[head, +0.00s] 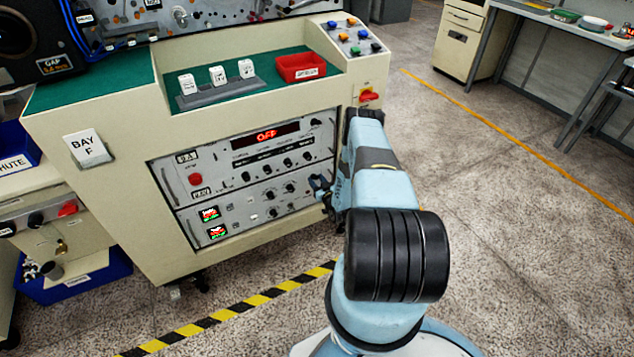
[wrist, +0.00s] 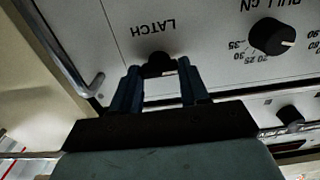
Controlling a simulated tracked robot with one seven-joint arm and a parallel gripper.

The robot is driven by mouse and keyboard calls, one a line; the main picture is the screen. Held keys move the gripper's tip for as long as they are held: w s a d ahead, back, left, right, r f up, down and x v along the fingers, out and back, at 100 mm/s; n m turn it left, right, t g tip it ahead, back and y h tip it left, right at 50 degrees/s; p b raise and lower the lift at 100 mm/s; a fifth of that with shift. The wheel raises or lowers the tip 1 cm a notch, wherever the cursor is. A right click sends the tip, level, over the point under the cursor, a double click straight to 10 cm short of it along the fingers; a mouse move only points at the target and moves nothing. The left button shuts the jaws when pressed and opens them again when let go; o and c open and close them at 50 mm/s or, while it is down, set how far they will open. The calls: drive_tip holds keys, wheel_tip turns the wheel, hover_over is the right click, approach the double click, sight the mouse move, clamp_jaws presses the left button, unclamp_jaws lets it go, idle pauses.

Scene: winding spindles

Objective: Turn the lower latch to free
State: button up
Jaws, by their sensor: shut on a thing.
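The lower latch is a small dark knob (wrist: 157,62) beside the upside-down word LATCH on a pale panel in the wrist view. My gripper (wrist: 159,70) has its two blue fingers on either side of the knob, shut on it. The fingers hide part of the knob, and its turned position cannot be told. In the head view my gripper (head: 320,187) is at the right edge of the lower rack unit (head: 248,214). The latch itself is hidden there behind my gripper and arm.
A black dial (wrist: 271,36) and a metal handle (wrist: 88,88) flank the latch in the wrist view. The upper rack unit (head: 225,169) shows a red OFF display. A red switch (head: 369,95) is above my arm. Open floor lies to the right.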

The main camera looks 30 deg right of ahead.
drive_tip(key=c, duration=0.4)
drive_tip(key=shift+m, duration=0.3)
drive_tip(key=m, duration=0.3)
drive_tip(key=shift+d+m, duration=0.15)
drive_tip(key=shift+m, duration=0.25)
drive_tip(key=shift+d+f+m, duration=0.15)
drive_tip(key=shift+m, duration=3.25)
drive_tip(key=shift+d+f+m, duration=0.1)
drive_tip(key=shift+m, duration=3.3)
drive_tip(key=shift+s, duration=0.1)
